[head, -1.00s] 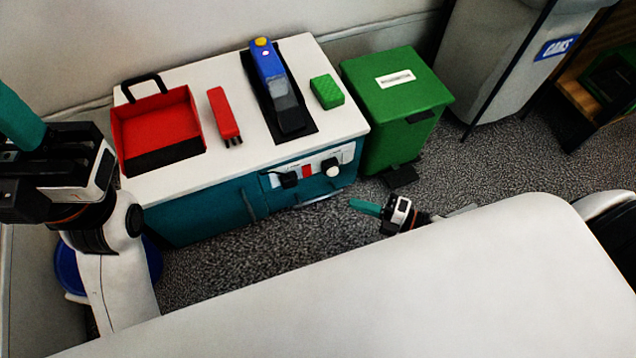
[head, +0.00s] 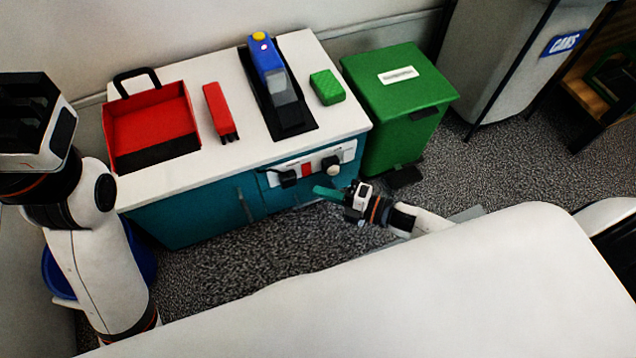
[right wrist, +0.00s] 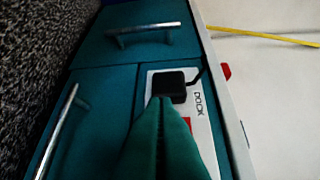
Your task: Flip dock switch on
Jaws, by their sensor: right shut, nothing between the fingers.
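The dock panel (head: 313,165) is a pale strip on the front of the teal cabinet. At its left end is a black block-like switch (head: 288,178), and it also shows in the right wrist view (right wrist: 172,86) beside the printed word DOCK. A red part sits mid-panel and a white knob (head: 332,166) is at the right. My right gripper (head: 316,190) is shut and empty, its teal fingers pointing left just in front of the panel. In the right wrist view its tips (right wrist: 160,100) overlap the switch's edge; contact cannot be told. My left gripper's body shows at left, its fingers out of frame.
On the white cabinet top (head: 185,175) are a red tray (head: 150,118), a red tool (head: 219,112), a blue device (head: 266,62) and a green block (head: 327,87). A green bin (head: 400,110) stands right of the cabinet.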

